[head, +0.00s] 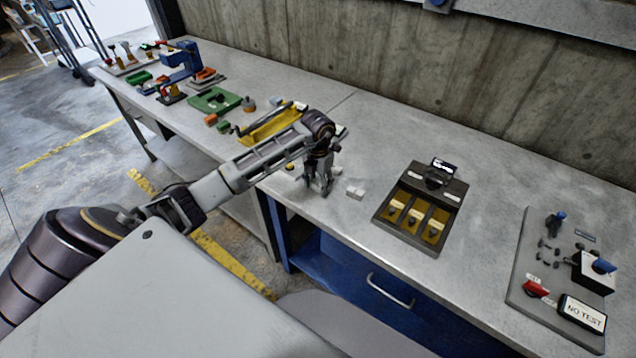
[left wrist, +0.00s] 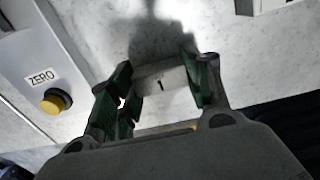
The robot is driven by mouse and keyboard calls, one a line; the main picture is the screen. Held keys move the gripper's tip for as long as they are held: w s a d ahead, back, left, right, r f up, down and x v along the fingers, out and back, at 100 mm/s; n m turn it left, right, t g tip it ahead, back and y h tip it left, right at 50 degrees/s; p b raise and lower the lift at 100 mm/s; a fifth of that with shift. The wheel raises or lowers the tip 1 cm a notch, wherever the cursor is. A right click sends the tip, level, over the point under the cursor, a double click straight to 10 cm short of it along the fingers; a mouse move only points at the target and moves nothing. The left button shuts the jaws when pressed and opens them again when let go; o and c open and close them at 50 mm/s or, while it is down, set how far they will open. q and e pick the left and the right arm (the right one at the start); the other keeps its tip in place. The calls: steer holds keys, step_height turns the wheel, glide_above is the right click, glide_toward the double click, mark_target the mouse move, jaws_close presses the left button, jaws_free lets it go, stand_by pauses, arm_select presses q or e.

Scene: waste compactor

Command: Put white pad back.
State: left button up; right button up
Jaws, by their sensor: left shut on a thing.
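My left gripper (head: 319,187) is low over the front part of the bench, at the end of the arm coming in from the left. In the left wrist view its green fingertips (left wrist: 164,82) are closed on a pale block with a small dark slot, which looks like the white pad (left wrist: 158,90). The pad is hidden by the fingers in the head view. I cannot tell whether it touches the bench. A separate small white block (head: 355,191) sits just right of the gripper; a pale block also shows at the top right of the wrist view (left wrist: 262,5). My right gripper is not in view.
A panel marked ZERO with a yellow button (left wrist: 54,101) is left of the gripper. A dark tray with yellow compartments (head: 421,210) stands to the right, then a grey control board (head: 520,264). A yellow tray (head: 268,127) and green parts lie behind left.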

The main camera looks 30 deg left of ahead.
mark_target(318, 183)
arm_select(q)
steer(key=shift+f, duration=0.15)
steer(key=o, duration=1.1)
steer(key=shift+c, duration=0.2)
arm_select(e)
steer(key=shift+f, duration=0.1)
arm_select(q)
steer(key=shift+r, duration=0.2)
step_height(318, 183, up, 12)
steer(key=shift+b, duration=0.7)
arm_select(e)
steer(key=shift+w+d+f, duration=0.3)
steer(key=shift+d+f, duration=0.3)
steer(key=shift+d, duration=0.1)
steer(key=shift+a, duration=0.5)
